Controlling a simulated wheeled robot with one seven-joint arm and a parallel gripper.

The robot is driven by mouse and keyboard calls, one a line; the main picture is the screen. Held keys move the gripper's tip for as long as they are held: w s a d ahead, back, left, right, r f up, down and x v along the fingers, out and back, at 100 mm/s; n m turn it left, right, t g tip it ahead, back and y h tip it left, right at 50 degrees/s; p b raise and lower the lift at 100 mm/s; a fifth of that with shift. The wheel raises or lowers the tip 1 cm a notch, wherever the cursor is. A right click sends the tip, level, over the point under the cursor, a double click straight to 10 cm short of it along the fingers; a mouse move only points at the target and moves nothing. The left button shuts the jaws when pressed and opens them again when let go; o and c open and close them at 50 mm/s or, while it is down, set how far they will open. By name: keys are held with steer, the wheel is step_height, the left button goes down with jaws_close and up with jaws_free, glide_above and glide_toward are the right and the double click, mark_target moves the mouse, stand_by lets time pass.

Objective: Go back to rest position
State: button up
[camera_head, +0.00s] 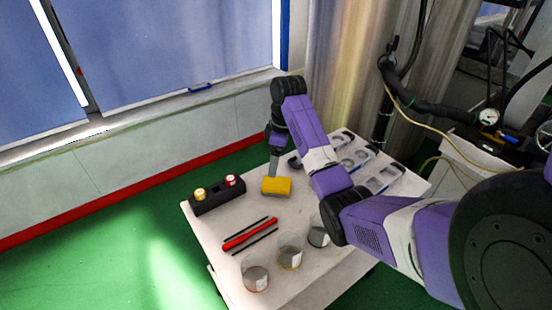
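My purple and black arm reaches over the white table (212,232) from the right. My gripper (273,165) points down near the table's far side. A narrow grey part runs down from it to a yellow block (276,187). I cannot tell whether this part is my fingers or a held tool, nor whether it touches the block. The finger opening is too small to make out. Grey and white moulds (382,180) stand on the right part of the table, partly behind my arm.
Clear cups with dark contents (255,279) stand along the near edge. A red tool (250,233) lies between thin black rods. A black holder (217,196) with yellow and red tops is at the left corner. Hoses and a gauge (488,116) are at right.

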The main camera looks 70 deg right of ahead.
steer(key=shift+r, duration=0.55)
